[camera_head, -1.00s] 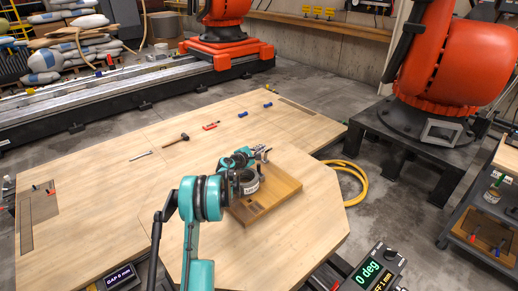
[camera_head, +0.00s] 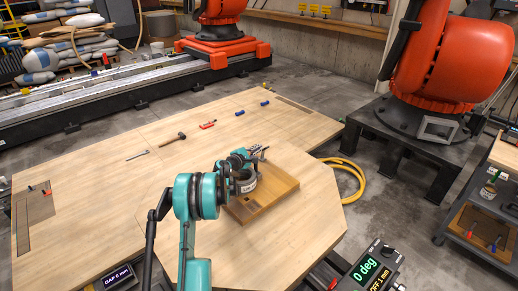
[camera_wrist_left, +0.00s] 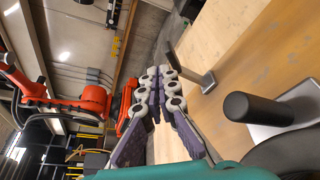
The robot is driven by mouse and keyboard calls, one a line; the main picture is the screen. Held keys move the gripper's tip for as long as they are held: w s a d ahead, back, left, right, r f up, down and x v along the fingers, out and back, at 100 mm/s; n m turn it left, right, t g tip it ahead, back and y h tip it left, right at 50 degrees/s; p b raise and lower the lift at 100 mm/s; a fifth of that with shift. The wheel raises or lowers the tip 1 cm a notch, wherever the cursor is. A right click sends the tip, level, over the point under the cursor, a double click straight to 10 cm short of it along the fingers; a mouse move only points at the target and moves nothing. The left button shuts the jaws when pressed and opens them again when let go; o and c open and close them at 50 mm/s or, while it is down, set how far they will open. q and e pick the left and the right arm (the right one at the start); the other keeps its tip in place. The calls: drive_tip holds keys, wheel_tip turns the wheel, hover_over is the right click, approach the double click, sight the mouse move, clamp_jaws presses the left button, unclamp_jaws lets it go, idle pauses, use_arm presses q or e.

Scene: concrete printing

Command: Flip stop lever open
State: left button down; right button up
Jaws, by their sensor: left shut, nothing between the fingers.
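A wooden board (camera_head: 272,201) lies on the tabletop with a round grey device (camera_head: 246,184) on it. My left gripper (camera_head: 258,151) is over the far side of this board, partly hidden by its own arm. In the left wrist view my left gripper (camera_wrist_left: 160,76) has its fingertips together, with nothing between them. A black cylindrical handle (camera_wrist_left: 258,109) on a metal base is nearer the camera. I cannot tell which part is the stop lever. My right gripper is not in view.
A yellow hose (camera_head: 350,190) and an orange robot arm (camera_head: 437,60) are at the right.

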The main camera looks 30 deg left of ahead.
use_arm(q)
drive_tip(key=s, duration=0.3)
drive_tip(key=s+r, duration=0.1)
drive_tip(key=s, duration=0.3)
drive_tip(key=s+r, duration=0.1)
drive_tip(key=s, duration=0.2)
drive_tip(key=shift+s, duration=0.25)
drive_tip(key=s+d+r+n+t+y, duration=0.15)
drive_tip(key=d+r+n, duration=0.25)
drive_tip(key=r+n, duration=0.45)
drive_tip(key=d+r+n+t+y, duration=0.1)
drive_tip(key=d+r+n+y, duration=0.25)
drive_tip(key=r+n, duration=0.5)
drive_tip(key=s+d+r+n+g+y, duration=0.2)
drive_tip(key=s+d+r+n, duration=0.25)
drive_tip(key=n, duration=0.35)
drive_tip(key=s+d+f+n+g+h, duration=0.3)
drive_tip(key=s+d+f+n+g, duration=0.1)
drive_tip(key=s+d+f+n, duration=0.5)
drive_tip(key=s+d+f+n+g+h, duration=0.4)
drive_tip(key=s+d+f+n, duration=0.5)
drive_tip(key=s+d+n, duration=0.4)
drive_tip(key=s+d+g, duration=0.1)
drive_tip(key=s+d, duration=0.1)
drive_tip(key=s, duration=0.3)
drive_tip(key=shift+s, duration=0.25)
